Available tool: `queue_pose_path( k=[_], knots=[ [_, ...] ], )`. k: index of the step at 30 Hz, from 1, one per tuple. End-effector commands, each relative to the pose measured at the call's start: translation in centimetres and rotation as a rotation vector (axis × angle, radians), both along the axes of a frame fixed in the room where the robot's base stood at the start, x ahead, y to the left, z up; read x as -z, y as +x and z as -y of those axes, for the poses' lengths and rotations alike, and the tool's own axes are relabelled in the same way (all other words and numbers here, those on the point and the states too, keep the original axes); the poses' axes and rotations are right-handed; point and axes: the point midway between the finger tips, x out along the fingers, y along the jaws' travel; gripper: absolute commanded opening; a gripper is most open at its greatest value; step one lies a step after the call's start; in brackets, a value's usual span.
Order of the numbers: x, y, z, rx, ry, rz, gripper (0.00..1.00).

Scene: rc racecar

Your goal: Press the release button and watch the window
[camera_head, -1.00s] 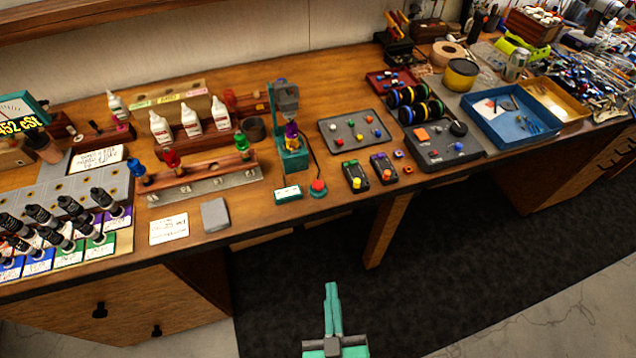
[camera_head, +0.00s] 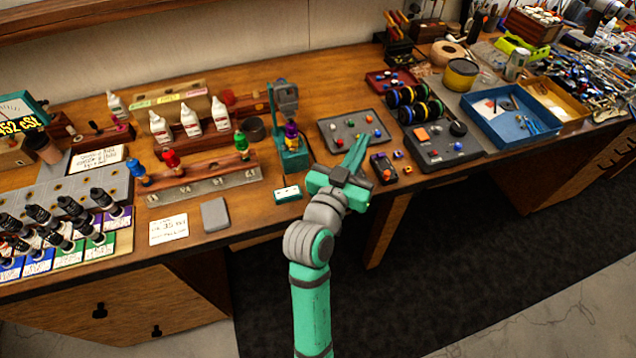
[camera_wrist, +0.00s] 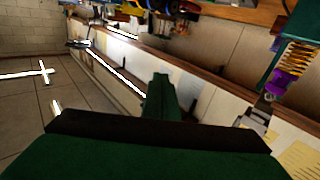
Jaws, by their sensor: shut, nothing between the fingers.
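A teal press stand (camera_head: 292,155) holds an upright shock with a purple part at its foot. The shock's yellow spring and purple part also show at the right of the wrist view (camera_wrist: 290,68). A small teal box with a white face (camera_head: 288,193) sits at the bench edge before the stand. The red button on a teal base, right of that box a second ago, is now hidden behind my gripper and wrist. My gripper (camera_head: 358,146) is shut and empty over the front of the bench, its fingers pointing toward the back. In the wrist view it shows as dark green (camera_wrist: 160,88).
A purple-edged handset (camera_head: 384,168) lies just right of my gripper. A grey tray of coloured knobs (camera_head: 330,130) lies behind it. A wooden rack with bottles (camera_head: 192,172) stands left. The floor (camera_head: 450,240) before the bench is clear.

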Motion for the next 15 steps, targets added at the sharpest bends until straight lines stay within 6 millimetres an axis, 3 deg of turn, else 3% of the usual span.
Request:
queue_pose_path(
  k=[1, 6, 15],
  knots=[
    [-1.2, 0.6, -0.2, 0.027, 0.051, 0.016, 0.0],
    [-3.2, 1.5, -0.2, 0.131, 0.231, 0.029, 0.0],
    [-3.4, 1.2, -2.4, 0.293, 0.615, -0.023, 0.0]
  ],
)
